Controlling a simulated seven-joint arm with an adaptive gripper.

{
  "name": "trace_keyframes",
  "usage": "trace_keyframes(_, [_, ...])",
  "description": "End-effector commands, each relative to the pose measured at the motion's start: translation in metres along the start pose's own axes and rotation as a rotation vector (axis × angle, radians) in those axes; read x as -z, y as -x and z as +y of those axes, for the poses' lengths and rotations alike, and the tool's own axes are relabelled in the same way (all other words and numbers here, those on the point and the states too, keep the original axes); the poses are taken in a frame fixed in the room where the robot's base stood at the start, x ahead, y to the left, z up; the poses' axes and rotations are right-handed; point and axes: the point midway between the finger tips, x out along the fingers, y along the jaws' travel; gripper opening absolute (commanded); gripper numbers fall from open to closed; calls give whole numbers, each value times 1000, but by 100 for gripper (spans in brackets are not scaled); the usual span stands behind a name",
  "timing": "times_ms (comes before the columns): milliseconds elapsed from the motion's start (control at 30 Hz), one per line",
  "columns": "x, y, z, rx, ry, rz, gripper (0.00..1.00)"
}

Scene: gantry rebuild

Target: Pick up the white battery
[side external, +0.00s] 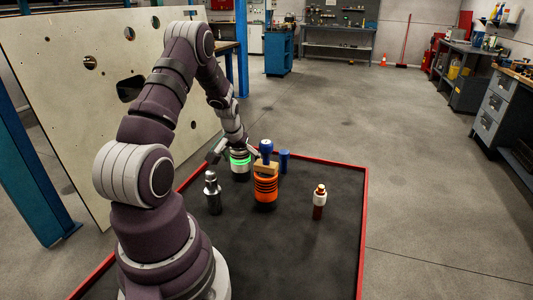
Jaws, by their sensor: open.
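My gripper (236,154) is open, with its dark fingers spread over a short cylinder (240,168) with a bright green band and a pale lower part. The cylinder's top is partly hidden by the gripper, and I cannot tell whether the fingers touch it. It may be the white battery, but the view is too small to be sure. A slim copper-coloured piece with a white collar (319,199) stands upright apart on the right of the mat.
An orange ribbed cylinder (265,190) stands close right of my gripper, with a tan block (266,167) and a blue piece (266,149) above it. A blue cylinder (284,160) is behind. A grey metal bottle (213,194) stands front left. The red-edged black mat (290,255) is clear in front.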

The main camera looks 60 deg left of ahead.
Motion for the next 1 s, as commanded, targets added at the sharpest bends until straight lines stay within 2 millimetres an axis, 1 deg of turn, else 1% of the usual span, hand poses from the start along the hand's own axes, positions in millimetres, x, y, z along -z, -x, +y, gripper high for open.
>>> trace_keyframes(33, [0,0,0,0,0,0,86])
trace_keyframes(67, [0,0,0,0,0,0,82])
trace_keyframes(400, [0,0,0,0,0,-1,37])
trace_keyframes(500, [0,0,0,0,0,-1,26])
trace_keyframes(767, [2,3,0,0,0,2,25])
trace_keyframes(833, [6,13,0,0,-1,5,21])
trace_keyframes(1000, [24,54,0,0,-1,9,20])
